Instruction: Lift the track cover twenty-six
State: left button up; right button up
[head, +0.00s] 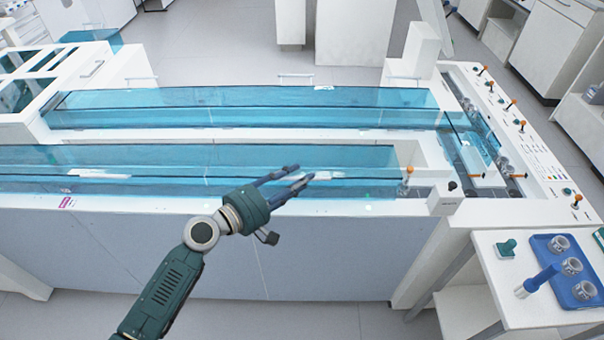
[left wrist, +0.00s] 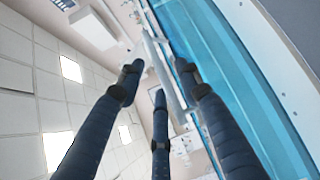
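A long transparent blue track cover (head: 250,158) lies along the front track, and it fills the right side of the left wrist view (left wrist: 222,60). No number is readable on it. A short white handle (head: 322,175) sits on its top. My left gripper (head: 287,188) is at the cover's front edge, with its fingertips just left of the handle. In the left wrist view the fingers (left wrist: 160,80) are spread, with a pale bar (left wrist: 168,82) showing between them. Whether they touch it cannot be told. My right gripper is not in view.
A second blue cover (head: 240,97) lies along the rear track. A white post (head: 444,197) and an orange-tipped knob (head: 408,172) stand right of the front cover. A side table with a blue tray (head: 548,262) is at lower right. Floor space is free in front.

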pick_arm(q)
jog(key=shift+x, duration=0.95)
jog(key=shift+a, duration=0.1)
jog(key=shift+c, duration=0.5)
grip_shut()
